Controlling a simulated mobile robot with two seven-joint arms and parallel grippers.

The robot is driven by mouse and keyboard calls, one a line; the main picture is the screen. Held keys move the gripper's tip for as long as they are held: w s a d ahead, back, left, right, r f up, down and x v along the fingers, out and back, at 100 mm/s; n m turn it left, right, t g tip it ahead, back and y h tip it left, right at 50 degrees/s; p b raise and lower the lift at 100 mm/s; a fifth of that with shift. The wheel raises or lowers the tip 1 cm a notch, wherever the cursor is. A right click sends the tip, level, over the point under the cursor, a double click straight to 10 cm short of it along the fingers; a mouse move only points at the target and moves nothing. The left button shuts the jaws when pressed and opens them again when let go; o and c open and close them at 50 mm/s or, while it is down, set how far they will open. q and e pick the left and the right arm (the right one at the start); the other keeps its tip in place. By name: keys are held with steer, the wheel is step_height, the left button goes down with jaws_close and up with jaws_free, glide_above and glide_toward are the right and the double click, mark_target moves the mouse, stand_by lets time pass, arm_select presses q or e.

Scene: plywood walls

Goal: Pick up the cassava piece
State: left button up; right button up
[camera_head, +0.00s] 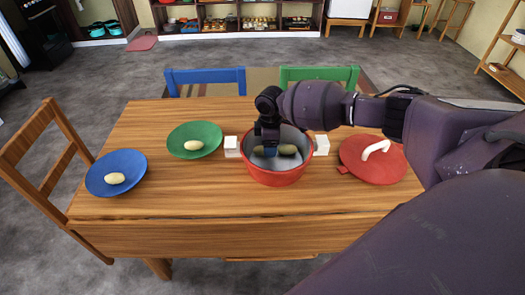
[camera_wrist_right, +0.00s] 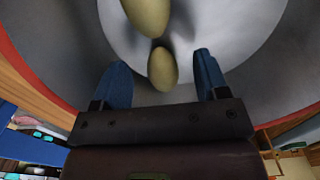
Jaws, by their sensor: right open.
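The red pot (camera_head: 275,178) with a grey inside stands mid-table. Two olive-brown oval pieces, which look like the cassava, lie in it. One piece (camera_head: 287,149) shows in the head view beside my right gripper (camera_head: 269,145). In the right wrist view, the nearer piece (camera_wrist_right: 163,70) lies between the open blue fingers (camera_wrist_right: 160,62), with a gap on both sides. The farther piece (camera_wrist_right: 148,14) is cut off by the top edge. My right gripper reaches down into the pot and is empty. My left gripper is not in view.
A green plate (camera_head: 206,131) and a blue plate (camera_head: 102,182) each hold a pale oval piece. White blocks (camera_head: 232,146) flank the pot. A red lid (camera_head: 378,170) with a white handle lies at the right. Blue and green chairs stand behind, a wooden chair (camera_head: 42,155) left. The table front is clear.

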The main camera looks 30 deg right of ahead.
step_height(320, 180, down, 2)
steer(key=shift+f, duration=0.1)
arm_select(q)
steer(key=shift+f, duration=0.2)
arm_select(e)
steer(key=shift+c, duration=0.4)
steer(key=c, duration=0.9)
steer(key=shift+r, duration=0.2)
steer(key=shift+r, duration=0.3)
arm_select(q)
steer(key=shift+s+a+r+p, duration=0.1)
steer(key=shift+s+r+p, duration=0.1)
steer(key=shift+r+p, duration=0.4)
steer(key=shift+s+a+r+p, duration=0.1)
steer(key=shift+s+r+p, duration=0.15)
steer(key=shift+p, duration=0.65)
arm_select(e)
steer(key=shift+r, duration=9.65)
